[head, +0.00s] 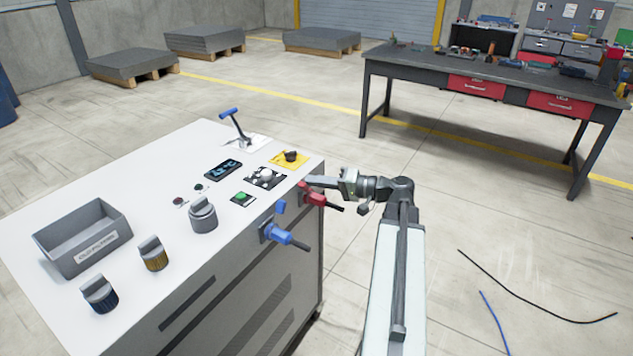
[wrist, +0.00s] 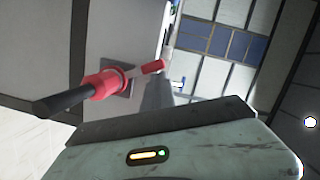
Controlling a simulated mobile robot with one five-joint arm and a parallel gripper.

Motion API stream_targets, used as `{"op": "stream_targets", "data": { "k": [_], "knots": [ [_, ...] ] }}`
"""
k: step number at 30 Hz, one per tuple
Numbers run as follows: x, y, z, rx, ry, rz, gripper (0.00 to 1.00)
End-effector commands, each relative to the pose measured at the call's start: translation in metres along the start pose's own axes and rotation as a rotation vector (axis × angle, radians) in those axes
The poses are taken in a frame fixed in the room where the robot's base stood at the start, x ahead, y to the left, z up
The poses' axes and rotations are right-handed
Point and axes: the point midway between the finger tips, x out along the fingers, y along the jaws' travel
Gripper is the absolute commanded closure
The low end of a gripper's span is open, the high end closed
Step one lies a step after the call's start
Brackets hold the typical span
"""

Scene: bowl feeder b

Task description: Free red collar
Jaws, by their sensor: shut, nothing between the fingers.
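The red collar (head: 318,198) sits on a connector at the right side face of the white cabinet, with a dark cable end sticking out to the right and a red tab (head: 302,186) at its upper left. In the wrist view the red collar (wrist: 104,84) is around the dark cable, and the red tab (wrist: 152,67) stands beside it. My gripper (head: 314,182) is shut and empty, right by the red tab in the head view. In the wrist view its grey body fills the bottom; I cannot tell whether it touches the tab.
A blue connector (head: 284,235) with a raised blue tab is left of the red one on the same face. The cabinet top (head: 130,180) holds a grey bin (head: 85,250), several knobs, buttons and a blue-handled lever (head: 236,125). A workbench (head: 480,75) stands behind; open floor lies right, with loose cables.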

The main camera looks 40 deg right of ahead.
Motion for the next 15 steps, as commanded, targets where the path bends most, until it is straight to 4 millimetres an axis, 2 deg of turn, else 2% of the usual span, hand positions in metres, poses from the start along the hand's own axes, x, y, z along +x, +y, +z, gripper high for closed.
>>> {"op": "stream_targets", "data": {
  "k": [5,8,11,13,15],
  "knots": [
    [0.000,-0.001,0.001,0.000,-0.010,0.000,1.00],
    [-0.002,-0.004,-0.009,0.000,-0.010,-0.001,1.00],
    [-0.008,-0.007,-0.030,0.000,-0.007,-0.001,1.00],
    [-0.015,-0.008,-0.043,0.001,-0.005,-0.001,1.00],
    [-0.036,-0.006,-0.037,0.001,-0.001,0.001,1.00]
  ]
}}
